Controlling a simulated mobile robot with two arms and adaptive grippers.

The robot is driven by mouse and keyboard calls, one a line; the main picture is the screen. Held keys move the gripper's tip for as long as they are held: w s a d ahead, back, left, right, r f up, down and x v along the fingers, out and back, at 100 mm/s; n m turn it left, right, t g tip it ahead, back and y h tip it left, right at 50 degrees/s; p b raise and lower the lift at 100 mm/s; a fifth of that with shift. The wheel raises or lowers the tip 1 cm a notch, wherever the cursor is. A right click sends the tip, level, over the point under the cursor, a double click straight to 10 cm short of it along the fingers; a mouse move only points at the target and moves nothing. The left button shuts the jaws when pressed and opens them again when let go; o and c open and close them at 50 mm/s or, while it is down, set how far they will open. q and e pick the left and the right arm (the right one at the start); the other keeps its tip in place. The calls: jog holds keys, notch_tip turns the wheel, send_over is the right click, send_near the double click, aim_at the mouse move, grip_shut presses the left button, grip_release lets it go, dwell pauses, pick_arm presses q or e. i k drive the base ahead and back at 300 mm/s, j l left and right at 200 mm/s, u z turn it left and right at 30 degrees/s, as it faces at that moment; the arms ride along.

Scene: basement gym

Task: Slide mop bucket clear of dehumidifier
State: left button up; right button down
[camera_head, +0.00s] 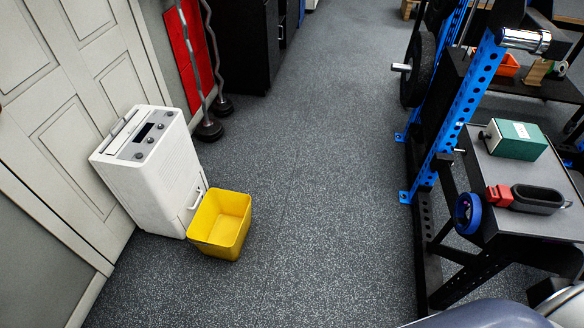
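The yellow mop bucket (220,224) stands upright on the speckled floor, left of the picture's middle. It looks empty. It is right in front of the lower right part of the white dehumidifier (150,175), very close to it; I cannot tell whether they touch. The dehumidifier stands against the panelled door and has a dark display and knobs on top. The bucket hides part of its lower front. Neither of my grippers shows in the head view.
The floor (310,200) right of the bucket is wide and clear. A blue rack (465,110) with a weight plate and a grey-topped table (490,165) stand at the right. Curl bars (207,120) lean by a red panel behind the dehumidifier. A black cabinet (238,45) stands farther back.

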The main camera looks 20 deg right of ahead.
aim_at(219, 228)
jog(key=i+l+z, duration=0.15)
jog(key=i+z, duration=0.3)
jog(key=i, duration=0.55)
jog(key=i+j+z, duration=0.15)
jog(key=i+z, duration=0.35)
jog(key=i, duration=0.45)
jog(key=i+l, duration=0.15)
jog(key=i, duration=0.65)
jog(key=i+l+z, duration=0.1)
jog(key=i, duration=0.7)
jog(key=l+u, duration=0.1)
jog(key=u, duration=2.05)
